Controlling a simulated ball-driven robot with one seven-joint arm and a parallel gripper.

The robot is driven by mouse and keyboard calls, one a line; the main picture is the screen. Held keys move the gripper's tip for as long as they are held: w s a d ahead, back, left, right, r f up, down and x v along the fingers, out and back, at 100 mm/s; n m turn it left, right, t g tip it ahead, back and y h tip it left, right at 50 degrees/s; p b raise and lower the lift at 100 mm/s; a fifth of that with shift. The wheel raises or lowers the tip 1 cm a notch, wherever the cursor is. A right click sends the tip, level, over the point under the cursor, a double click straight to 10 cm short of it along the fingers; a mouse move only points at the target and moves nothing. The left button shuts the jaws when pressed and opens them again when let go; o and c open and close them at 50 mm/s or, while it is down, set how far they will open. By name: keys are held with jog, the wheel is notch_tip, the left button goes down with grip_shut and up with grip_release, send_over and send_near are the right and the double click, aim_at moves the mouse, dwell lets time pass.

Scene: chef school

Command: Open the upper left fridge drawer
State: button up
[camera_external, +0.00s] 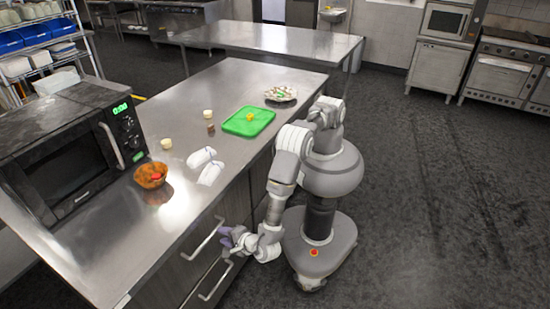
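The steel counter unit has drawer fronts on the side facing me. An upper bar handle (203,239) slants along an upper drawer front (177,272), and a second bar handle (215,283) sits lower. Both drawers look shut, though their edges are hard to make out. My gripper (226,238) has purplish fingers and is low beside the counter front, close to the right end of the upper handle and the top of the lower one. I cannot tell whether it touches a handle, or whether its fingers are open or shut.
Open floor (440,220) lies to the right. A second steel table (268,39) stands behind.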

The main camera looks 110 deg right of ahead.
aim_at(212, 233)
jog(key=w+d+f+n+t, duration=0.1)
jog(key=w+d+n+t+b, duration=0.1)
jog(key=w+d, duration=0.1)
jog(key=w+d+f+n+t+b, duration=0.1)
jog(key=shift+w+d+f+n, duration=0.2)
jog(key=shift+f+n, duration=0.15)
jog(key=shift+n, duration=0.05)
grip_shut()
